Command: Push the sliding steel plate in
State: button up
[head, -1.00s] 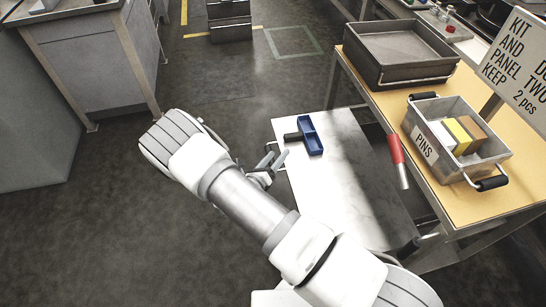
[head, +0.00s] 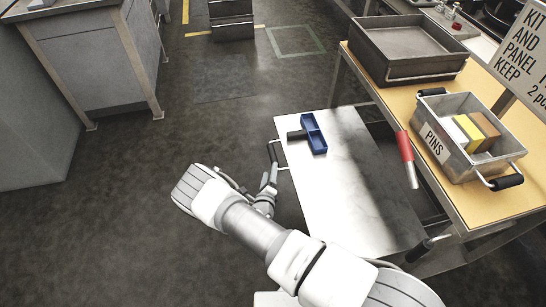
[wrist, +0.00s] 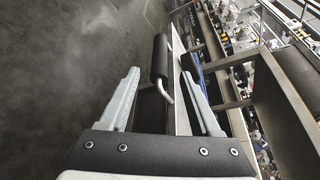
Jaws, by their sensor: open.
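The sliding steel plate (head: 345,195) sticks out to the left from under the wooden-topped bench. A black-gripped handle (head: 272,152) is on its left edge; it also shows in the wrist view (wrist: 160,55). My gripper (head: 271,175) is open beside that edge, close to the handle. In the wrist view my gripper (wrist: 160,76) has one finger on each side of the handle in the picture. I cannot tell whether either finger touches it. A second black-gripped handle (head: 432,243) is at the plate's near right corner.
A blue tray (head: 314,134) with a dark part beside it lies on the plate's far end. The bench (head: 440,175) holds a grey bin marked PINS (head: 437,143) and a dark crate (head: 375,45). A red-handled tool (head: 405,147) is at the bench edge. Floor at left is clear.

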aim_at(273, 155)
jog(key=b+x, duration=0.2)
jog(key=x, duration=0.8)
jog(key=shift+w, duration=0.2)
grip_shut()
dwell(1.0)
